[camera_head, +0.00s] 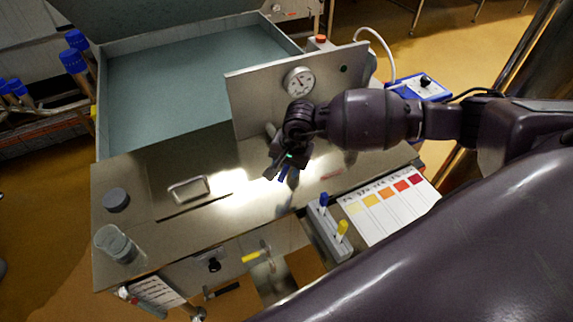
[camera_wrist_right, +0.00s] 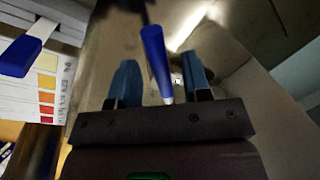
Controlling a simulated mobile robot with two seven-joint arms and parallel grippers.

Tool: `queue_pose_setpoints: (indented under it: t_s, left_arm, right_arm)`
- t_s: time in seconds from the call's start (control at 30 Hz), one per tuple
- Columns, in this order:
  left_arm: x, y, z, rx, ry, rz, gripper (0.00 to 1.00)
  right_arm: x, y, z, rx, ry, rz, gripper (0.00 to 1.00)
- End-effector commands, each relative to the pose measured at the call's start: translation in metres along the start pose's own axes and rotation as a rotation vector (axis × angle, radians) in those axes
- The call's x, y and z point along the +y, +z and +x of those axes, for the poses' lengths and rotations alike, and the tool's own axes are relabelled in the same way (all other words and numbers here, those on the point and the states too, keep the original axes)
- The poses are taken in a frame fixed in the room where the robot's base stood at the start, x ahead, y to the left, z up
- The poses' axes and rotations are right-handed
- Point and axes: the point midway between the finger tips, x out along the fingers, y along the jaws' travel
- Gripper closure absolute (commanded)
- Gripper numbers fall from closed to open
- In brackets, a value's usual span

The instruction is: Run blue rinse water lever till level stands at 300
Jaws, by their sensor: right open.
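My right gripper (camera_head: 281,172) is over the steel bench top, in front of the upright panel with the dial. In the right wrist view my gripper (camera_wrist_right: 160,68) is open, its two blue-grey fingers apart. A blue lever handle (camera_wrist_right: 154,50) shows between these fingers, with a gap on each side; I cannot tell its depth relative to the fingertips. In the head view the gripper largely hides that spot. The round dial (camera_head: 299,82) on the panel has a needle, but its numbers are too small to read. No readable 300 mark shows. My left gripper is not in view.
A grey block (camera_head: 328,238) holds a blue and a yellow handle, beside a colour chart (camera_head: 388,205). A clear beaker (camera_head: 115,244) and grey puck (camera_head: 116,200) stand at left. A vat (camera_head: 190,75) lies behind. A yellow lever (camera_head: 251,257) shows at the bench front.

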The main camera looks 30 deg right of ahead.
Motion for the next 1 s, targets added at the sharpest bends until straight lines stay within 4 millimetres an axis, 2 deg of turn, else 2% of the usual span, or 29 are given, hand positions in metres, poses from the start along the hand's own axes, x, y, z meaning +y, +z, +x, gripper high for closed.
queue_pose_setpoints:
  t_s: [0.3,0.5,0.6,0.87,1.0]
  left_arm:
    - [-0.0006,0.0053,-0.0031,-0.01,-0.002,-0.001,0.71]
    - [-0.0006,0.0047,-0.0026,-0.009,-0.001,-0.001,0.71]
    - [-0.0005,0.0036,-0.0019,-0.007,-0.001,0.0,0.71]
    - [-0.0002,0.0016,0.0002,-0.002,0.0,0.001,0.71]
    - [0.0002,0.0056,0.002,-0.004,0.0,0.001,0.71]
  right_arm:
    - [0.0002,-0.0001,0.0017,0.0,0.001,0.0,0.57]
    - [0.0002,-0.0001,0.0016,0.0,0.001,0.0,0.88]
    - [0.0002,-0.0001,0.0015,0.0,0.001,0.0,1.0]
    - [-0.0012,0.0003,0.0017,0.001,0.0,0.001,1.0]
    - [-0.0092,0.0034,0.0041,0.003,0.0,0.012,1.0]
